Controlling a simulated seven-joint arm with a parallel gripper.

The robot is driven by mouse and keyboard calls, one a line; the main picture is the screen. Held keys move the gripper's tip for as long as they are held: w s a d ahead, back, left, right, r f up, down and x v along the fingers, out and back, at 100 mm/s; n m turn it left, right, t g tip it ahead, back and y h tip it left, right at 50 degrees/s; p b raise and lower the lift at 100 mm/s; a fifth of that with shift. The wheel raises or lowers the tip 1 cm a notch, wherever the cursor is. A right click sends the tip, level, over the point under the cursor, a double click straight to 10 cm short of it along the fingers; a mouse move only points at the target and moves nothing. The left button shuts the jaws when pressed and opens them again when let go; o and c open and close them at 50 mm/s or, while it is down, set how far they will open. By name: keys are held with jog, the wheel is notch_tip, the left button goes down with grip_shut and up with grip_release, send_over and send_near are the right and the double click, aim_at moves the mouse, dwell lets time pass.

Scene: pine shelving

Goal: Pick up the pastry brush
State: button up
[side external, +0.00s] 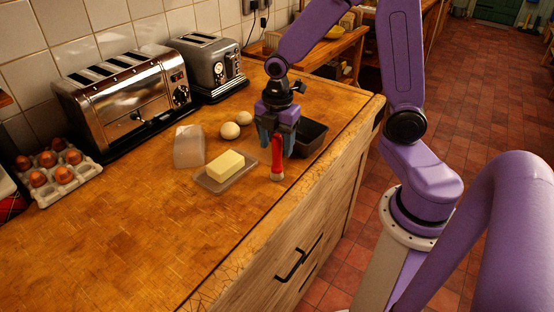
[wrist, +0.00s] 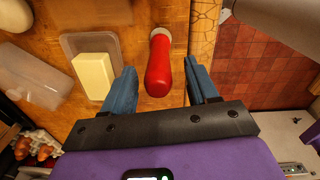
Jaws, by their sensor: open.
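The pastry brush has a red handle (side external: 277,152) and a pale lower end, and appears to stand upright on the wooden counter near its front edge. In the wrist view the red handle (wrist: 158,68) points up toward the camera, between the two blue fingers, with a gap visible on each side. My gripper (side external: 277,145) is open and points down over the brush; in the wrist view the fingers (wrist: 160,68) hold nothing. Whether the fingers touch the handle cannot be told, but they look apart from it.
A butter block (side external: 226,163) on a clear dish (side external: 208,185) lies left of the brush, with a clear lid (side external: 189,146) beyond. A dark tin (side external: 311,137) stands close behind my gripper. Two pale round things (side external: 229,131), an egg carton (side external: 76,190) and toasters (side external: 125,98) are farther left. The front-left counter is clear.

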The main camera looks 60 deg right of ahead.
aim_at(276, 151)
jog(key=shift+w+d+f, duration=0.1)
jog(key=shift+f, duration=1.65)
grip_shut()
jog(key=shift+r, duration=0.1)
jog(key=shift+r, duration=0.5)
notch_tip(276, 151, up, 2)
jog(key=shift+r, duration=0.1)
jog(key=s+r, duration=0.9)
jog(key=s, duration=0.5)
jog(key=shift+r, duration=0.3)
